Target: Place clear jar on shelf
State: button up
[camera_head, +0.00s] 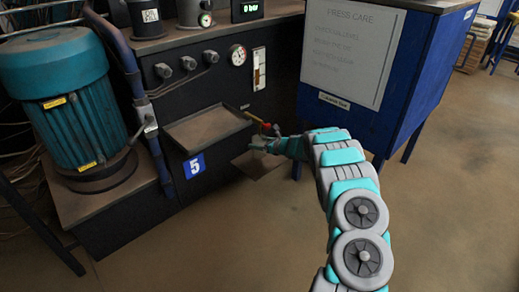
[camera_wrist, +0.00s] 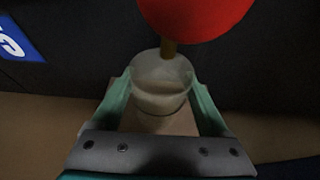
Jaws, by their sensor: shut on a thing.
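The clear jar (camera_wrist: 162,82) is between the two fingers of my gripper (camera_wrist: 162,100) in the wrist view, with a whitish lower part. My gripper (camera_head: 262,146) is shut on it. In the head view the jar is too small to make out clearly. A flat brown shelf (camera_head: 262,167) juts from the dark machine just below my gripper. A tan surface, likely this shelf, shows below the jar in the wrist view (camera_wrist: 182,124). I cannot tell whether the jar touches it.
A shallow empty tray (camera_head: 205,128) is left of my gripper. A blue cabinet (camera_head: 425,75) stands to the right. The floor at right is open.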

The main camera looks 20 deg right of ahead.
jog(key=shift+w, duration=0.2)
jog(key=shift+d+f, duration=0.1)
jog(key=shift+f, duration=1.6)
jog(key=shift+f+b, duration=0.2)
jog(key=shift+b, duration=0.3)
jog(key=o, duration=1.2)
jog(key=shift+o, duration=0.2)
jog(key=shift+r, duration=0.1)
